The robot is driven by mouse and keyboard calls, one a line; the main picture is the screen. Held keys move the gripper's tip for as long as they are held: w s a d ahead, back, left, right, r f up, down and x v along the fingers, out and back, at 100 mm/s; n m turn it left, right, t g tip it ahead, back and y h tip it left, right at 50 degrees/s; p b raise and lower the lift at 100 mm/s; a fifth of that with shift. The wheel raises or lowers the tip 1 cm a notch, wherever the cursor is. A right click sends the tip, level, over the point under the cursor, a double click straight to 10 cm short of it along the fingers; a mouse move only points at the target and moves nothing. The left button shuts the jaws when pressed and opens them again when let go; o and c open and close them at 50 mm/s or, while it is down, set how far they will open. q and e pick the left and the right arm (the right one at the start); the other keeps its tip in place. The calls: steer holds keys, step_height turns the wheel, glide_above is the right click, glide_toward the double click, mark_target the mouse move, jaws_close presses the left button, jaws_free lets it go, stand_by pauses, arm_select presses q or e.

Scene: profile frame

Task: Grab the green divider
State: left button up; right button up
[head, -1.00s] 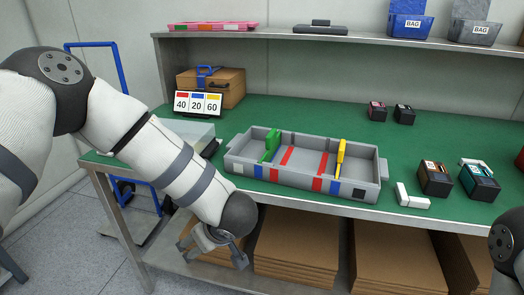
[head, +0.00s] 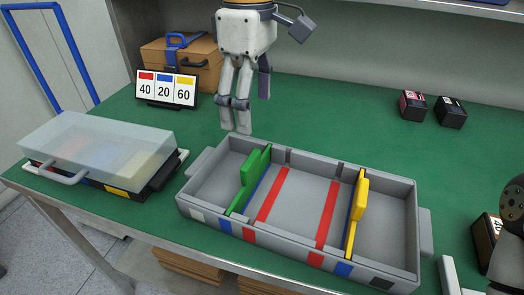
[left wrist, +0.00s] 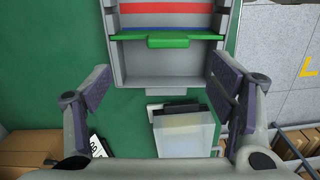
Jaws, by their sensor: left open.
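The green divider (head: 252,180) stands upright across the grey tray (head: 215,218), left of its middle, beside a blue line. The left wrist view shows it (left wrist: 172,40) ahead, between and beyond my fingers. My left gripper (head: 243,118) hangs fingers down above the table, behind the tray's back left part. It is open and empty, apart from the divider; its spread fingers also show in the left wrist view (left wrist: 160,88).
A yellow divider (head: 357,210) stands in the tray's right part. A clear-lidded case (head: 100,145) lies to the left, with a 40-20-60 sign (head: 167,89) and a brown case (head: 180,62) behind. Small dark boxes (head: 413,106) stand back right.

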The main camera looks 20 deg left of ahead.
mark_target(251, 158)
arm_select(q)
steer(key=f, duration=0.1)
steer(key=s+f, duration=0.1)
steer(key=f, duration=0.1)
steer(key=shift+s+f, duration=0.35)
steer(key=shift+f, duration=0.05)
step_height(251, 158, down, 8)
steer(key=shift+w+r, duration=0.15)
steer(key=shift+r, duration=0.1)
steer(key=c, duration=1.3)
arm_select(e)
steer(key=shift+s+f, duration=0.1)
steer(key=shift+s, duration=0.6)
arm_select(q)
steer(key=shift+r, duration=0.15)
steer(key=shift+c, duration=0.2)
